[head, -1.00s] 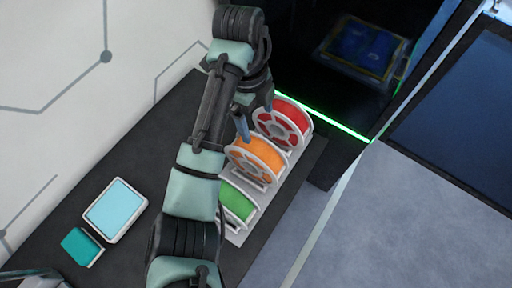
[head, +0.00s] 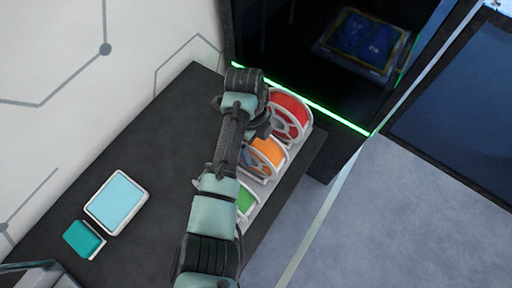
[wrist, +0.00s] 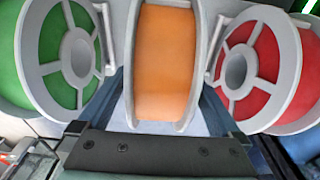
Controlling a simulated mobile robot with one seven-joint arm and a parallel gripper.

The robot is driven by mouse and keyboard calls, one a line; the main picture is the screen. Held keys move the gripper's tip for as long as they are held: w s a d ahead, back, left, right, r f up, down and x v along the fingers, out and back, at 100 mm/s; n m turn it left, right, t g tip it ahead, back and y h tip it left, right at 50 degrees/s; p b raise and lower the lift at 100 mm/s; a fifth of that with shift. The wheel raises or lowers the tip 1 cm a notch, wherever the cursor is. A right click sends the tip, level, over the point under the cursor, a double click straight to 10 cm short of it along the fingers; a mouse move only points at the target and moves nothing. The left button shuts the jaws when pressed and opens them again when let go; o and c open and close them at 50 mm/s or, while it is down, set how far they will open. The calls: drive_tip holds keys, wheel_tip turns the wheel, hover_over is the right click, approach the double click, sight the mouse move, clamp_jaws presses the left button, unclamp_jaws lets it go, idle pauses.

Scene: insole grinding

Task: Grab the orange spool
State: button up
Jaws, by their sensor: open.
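The orange spool (head: 268,150) stands upright in the middle of a row on a light rack, partly hidden by my arm in the head view. In the wrist view, the orange spool (wrist: 165,62) fills the centre, with its grey flanges at both sides. My gripper (wrist: 162,88) is open, with one finger on each side of the spool. I cannot tell whether the fingers touch the flanges. In the head view my gripper (head: 247,156) is at the spool's left side, mostly hidden by my wrist.
A red spool (head: 289,102) stands behind and a green spool (head: 245,201) in front; both are close beside the fingers. A light-blue tray (head: 117,203) and a teal box (head: 84,239) lie on the dark table (head: 160,140). A dark machine with a green light strip (head: 310,102) stands behind.

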drive_tip(key=shift+f, duration=0.35)
clamp_jaws()
drive_tip(key=shift+r, duration=0.1)
